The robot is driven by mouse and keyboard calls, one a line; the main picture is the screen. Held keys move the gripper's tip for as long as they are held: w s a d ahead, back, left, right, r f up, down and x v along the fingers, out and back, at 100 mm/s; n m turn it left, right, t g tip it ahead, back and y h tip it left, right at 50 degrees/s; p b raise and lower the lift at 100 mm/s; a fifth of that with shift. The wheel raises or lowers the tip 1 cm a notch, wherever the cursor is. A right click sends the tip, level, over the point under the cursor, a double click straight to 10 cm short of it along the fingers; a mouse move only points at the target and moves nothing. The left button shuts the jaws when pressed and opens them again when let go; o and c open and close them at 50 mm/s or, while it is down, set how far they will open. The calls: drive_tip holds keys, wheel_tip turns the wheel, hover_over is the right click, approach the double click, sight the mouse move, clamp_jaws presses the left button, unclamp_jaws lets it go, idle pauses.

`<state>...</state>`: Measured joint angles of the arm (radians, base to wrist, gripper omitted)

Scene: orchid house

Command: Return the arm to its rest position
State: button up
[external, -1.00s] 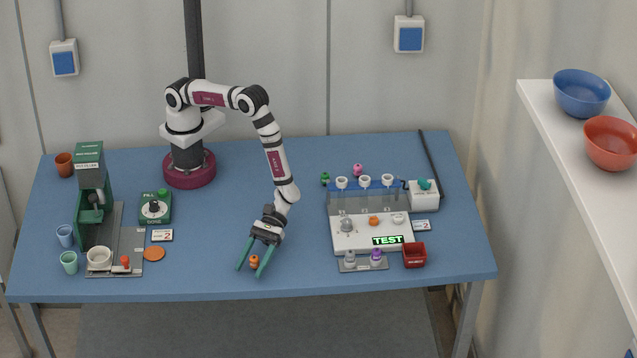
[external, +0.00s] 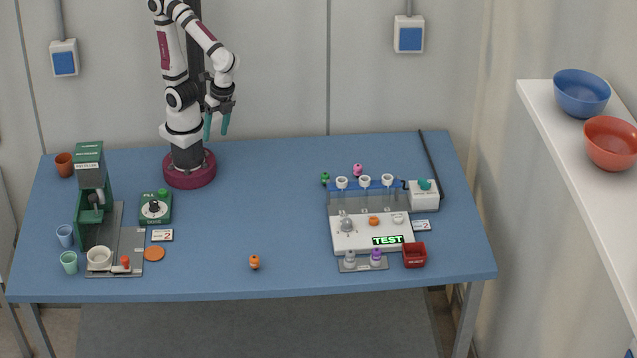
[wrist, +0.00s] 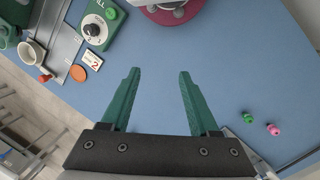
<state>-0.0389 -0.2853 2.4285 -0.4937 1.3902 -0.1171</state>
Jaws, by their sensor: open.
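My gripper (external: 216,126) is raised above the back of the blue table (external: 240,215), just right of my base, with its fingers pointing down. The arm is folded up close over its base. In the wrist view my gripper (wrist: 155,75) shows two green fingers spread apart with only bare table between and beyond them. It is open and empty. A small orange piece (external: 254,262) stands alone near the front edge of the table, well away from the gripper.
On the left are a green machine (external: 90,165), a dial box (external: 155,208), cups and an orange disc (external: 154,254). On the right are a test rack (external: 345,232), a red bin (external: 414,256) and green and pink pieces (external: 358,170). The table's middle is clear.

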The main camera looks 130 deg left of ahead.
drive_tip(key=s+a+m+y, duration=0.1)
drive_tip(key=s+a+m+t+y, duration=0.1)
drive_tip(key=a, duration=0.1)
drive_tip(key=s+a+r+m, duration=0.1)
drive_tip(key=a, duration=0.1)
drive_tip(key=shift+t+y, duration=0.4)
idle(0.6)
